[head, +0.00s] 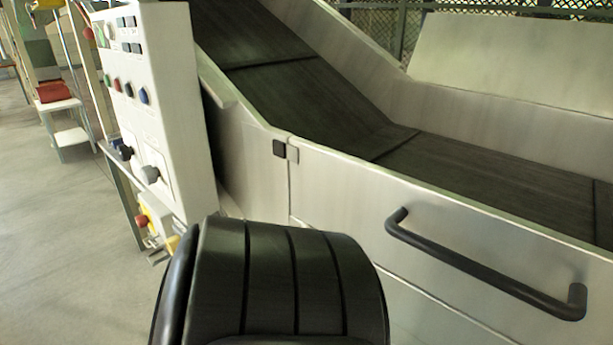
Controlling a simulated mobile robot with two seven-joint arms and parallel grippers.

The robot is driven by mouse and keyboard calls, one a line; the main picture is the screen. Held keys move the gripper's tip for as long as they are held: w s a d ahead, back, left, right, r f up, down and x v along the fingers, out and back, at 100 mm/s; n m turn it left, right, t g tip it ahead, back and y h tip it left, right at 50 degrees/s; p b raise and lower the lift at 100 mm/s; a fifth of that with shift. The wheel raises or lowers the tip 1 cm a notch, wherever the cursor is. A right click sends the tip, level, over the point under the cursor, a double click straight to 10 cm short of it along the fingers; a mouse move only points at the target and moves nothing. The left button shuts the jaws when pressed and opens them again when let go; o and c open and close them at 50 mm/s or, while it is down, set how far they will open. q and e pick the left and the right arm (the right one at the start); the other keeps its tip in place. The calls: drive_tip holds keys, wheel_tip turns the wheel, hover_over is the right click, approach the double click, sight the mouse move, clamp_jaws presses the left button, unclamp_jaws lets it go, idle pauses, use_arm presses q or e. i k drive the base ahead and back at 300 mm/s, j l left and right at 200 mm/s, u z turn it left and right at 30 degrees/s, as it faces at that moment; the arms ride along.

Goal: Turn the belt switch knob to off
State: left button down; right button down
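A white control panel (157,85) stands on the left of the head view, seen at a steep angle. Low on its face are two knobs, a black knob (124,152) and a grey knob (150,174) to its lower right. The panel lettering is too small to read, so I cannot tell which knob is the belt switch or how either is set. The conveyor belt (310,85) is dark and runs behind the panel. Neither of my grippers shows in this view.
Coloured buttons (129,90) sit above the knobs, and a red button on a yellow box (142,220) below them. Metal side walls (340,190) border the belt, with a black handle bar (480,270) at right.

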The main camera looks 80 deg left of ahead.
sight(143, 220)
drive_tip(key=u, duration=3.6)
